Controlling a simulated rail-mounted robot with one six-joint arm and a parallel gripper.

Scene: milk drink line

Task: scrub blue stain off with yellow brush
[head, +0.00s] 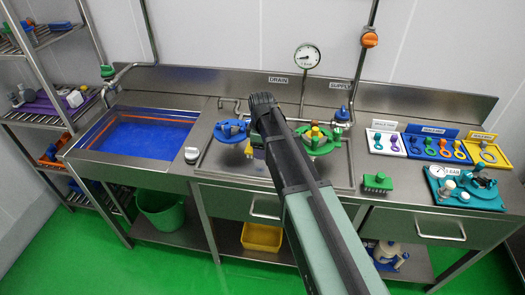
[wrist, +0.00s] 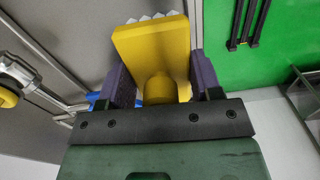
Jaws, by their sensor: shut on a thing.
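The yellow brush (wrist: 155,50) is in the wrist view, with a flat yellow block, a round yellow stub and white bristles along its far edge. My gripper (wrist: 158,92) is shut on it, with one purple jaw on each side. In the head view my arm reaches over the middle of the steel counter and hides most of the gripper. I cannot make out a blue stain for certain. A blue patch (wrist: 98,99) shows beside the left jaw in the wrist view, but I cannot tell what it is.
A sink basin (head: 140,135) with a blue interior is at the left. A blue round fitting (head: 231,131) and a green one (head: 318,141) flank my arm. A green brush (head: 377,183) stands on the counter's right part, near a teal tray (head: 462,203) and tool boards (head: 436,143).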

